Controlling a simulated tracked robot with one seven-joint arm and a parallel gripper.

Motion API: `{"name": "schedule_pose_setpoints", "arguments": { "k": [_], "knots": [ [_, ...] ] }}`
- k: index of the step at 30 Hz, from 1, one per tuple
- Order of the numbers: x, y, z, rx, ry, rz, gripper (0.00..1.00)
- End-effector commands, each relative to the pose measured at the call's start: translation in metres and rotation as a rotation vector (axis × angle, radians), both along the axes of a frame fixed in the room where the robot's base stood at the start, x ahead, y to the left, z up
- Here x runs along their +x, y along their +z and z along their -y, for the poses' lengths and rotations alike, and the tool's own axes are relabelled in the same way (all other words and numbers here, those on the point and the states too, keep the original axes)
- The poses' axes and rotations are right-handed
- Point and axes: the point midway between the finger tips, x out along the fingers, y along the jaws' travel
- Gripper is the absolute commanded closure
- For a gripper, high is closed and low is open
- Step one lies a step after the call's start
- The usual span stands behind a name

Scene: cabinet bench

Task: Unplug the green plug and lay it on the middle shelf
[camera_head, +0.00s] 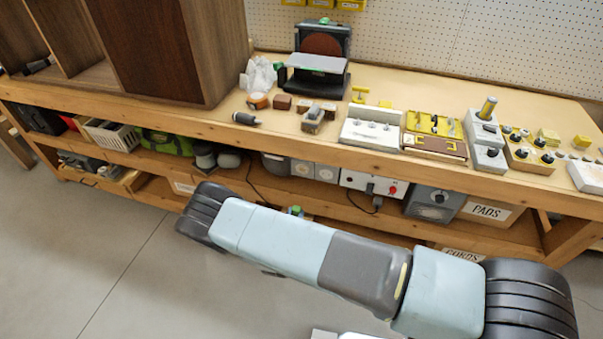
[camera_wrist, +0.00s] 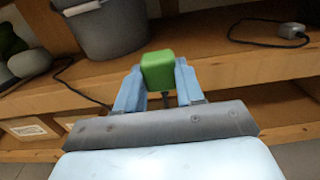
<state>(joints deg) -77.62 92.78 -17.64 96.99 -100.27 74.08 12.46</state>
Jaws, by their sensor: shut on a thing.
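The green plug (camera_wrist: 158,68) is a small green block between the two blue fingers of my gripper (camera_wrist: 158,84) in the wrist view. My gripper is shut on it, in front of the bench's wooden shelf (camera_wrist: 235,68). In the head view a bit of green (camera_head: 296,210) shows just above my arm; the fingers are hidden behind the arm there. I see no socket around the plug in the wrist view, and its underside is mostly hidden by the gripper.
A grey bucket (camera_wrist: 105,28) stands on the shelf behind the plug. A black cord (camera_wrist: 75,90) hangs over the shelf edge at left. A grey device with a cord (camera_wrist: 291,30) lies at right. A white box (camera_head: 372,186) and a PADS box (camera_head: 489,213) stand on the shelf under the bench top.

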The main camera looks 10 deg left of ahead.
Motion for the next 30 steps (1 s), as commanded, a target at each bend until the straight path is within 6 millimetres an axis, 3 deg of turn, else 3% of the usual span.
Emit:
{"name": "schedule_pose_setpoints", "arguments": {
  "k": [17,30],
  "knots": [
    [0.001,-0.008,0.0,0.0,0.0,0.0,1.0],
    [0.017,-0.008,0.002,0.0,0.0,-0.001,1.0]
  ]
}}
